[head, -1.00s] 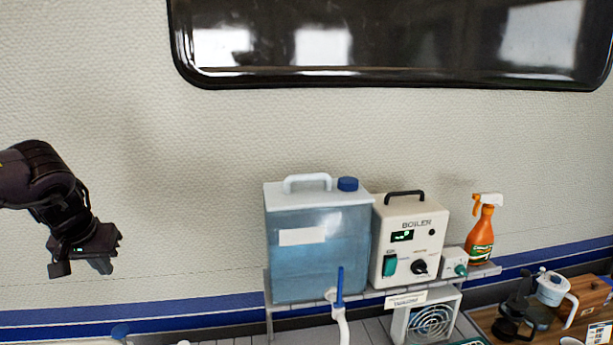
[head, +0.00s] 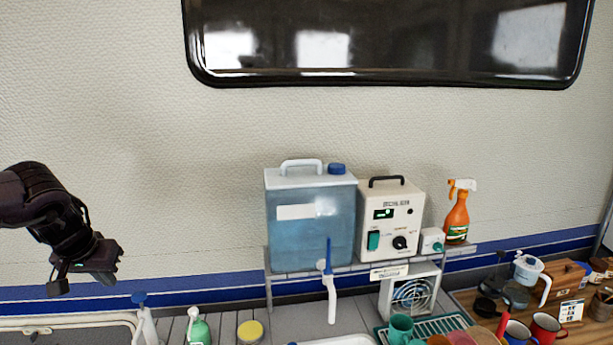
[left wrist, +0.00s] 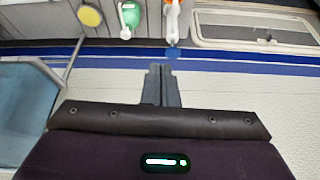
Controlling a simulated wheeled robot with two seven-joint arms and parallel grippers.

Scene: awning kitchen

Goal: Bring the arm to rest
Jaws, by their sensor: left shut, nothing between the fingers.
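My left gripper (head: 88,282) hangs in the air at the left of the head view, in front of the pale wall and above the counter. Its fingers point down. In the left wrist view its two fingers (left wrist: 161,86) lie together, shut, with nothing between them. It touches nothing that I can see. My right gripper is in neither view.
A blue water tank (head: 310,235) and a boiler (head: 391,222) stand on a shelf, with an orange spray bottle (head: 457,218) at its right end. Below are a green bottle (head: 199,330), a yellow sponge-like disc (head: 250,331) and several mugs. The wall space around my left gripper is clear.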

